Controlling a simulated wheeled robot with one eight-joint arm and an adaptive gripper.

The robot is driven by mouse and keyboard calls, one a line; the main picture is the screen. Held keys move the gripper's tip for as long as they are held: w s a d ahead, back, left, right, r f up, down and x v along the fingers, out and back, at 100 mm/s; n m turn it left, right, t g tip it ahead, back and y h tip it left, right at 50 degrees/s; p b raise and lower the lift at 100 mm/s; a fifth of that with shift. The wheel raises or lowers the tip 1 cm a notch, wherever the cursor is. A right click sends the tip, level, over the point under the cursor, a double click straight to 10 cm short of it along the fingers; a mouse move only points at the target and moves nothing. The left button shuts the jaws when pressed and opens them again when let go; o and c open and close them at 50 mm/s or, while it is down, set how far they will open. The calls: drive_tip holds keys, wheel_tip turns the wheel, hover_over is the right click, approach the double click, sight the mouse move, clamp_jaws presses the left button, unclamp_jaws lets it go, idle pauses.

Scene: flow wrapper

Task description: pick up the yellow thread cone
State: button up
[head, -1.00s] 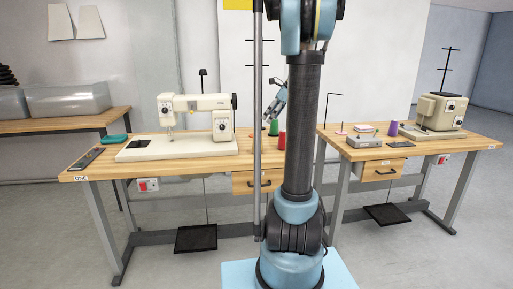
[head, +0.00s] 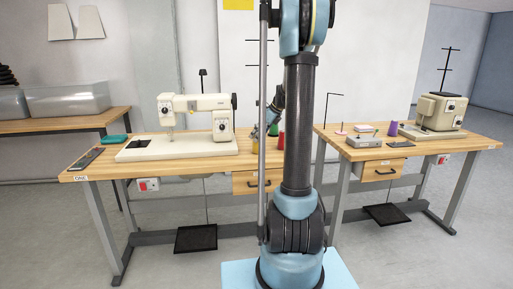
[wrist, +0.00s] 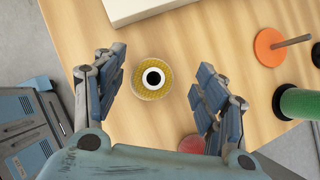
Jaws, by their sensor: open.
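The yellow thread cone (wrist: 140,88) stands on the wooden table in the wrist view, seen from above with its white rim and dark hole. In the head view a sliver of it (head: 255,146) shows beside my pole. My gripper (wrist: 157,70) is open, with one finger left and one right of the cone. A gap shows on each side of the cone, wider on the right. In the head view my gripper (head: 271,115) is over the table, partly hidden by my arm.
A red cone (wrist: 192,144) sits close by the right finger. A green cone (wrist: 298,103) and an orange disc with a peg (wrist: 268,52) are farther right. The sewing machine's pale base (wrist: 140,8) lies beyond the cone. The table edge runs along the left.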

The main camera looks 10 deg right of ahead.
drive_tip(key=shift+s+x, duration=0.15)
drive_tip(key=shift+x, duration=1.15)
drive_tip(key=shift+s+x, duration=0.15)
drive_tip(key=shift+x, duration=1.1)
drive_tip(key=shift+a, duration=0.1)
drive_tip(key=c, duration=1.2)
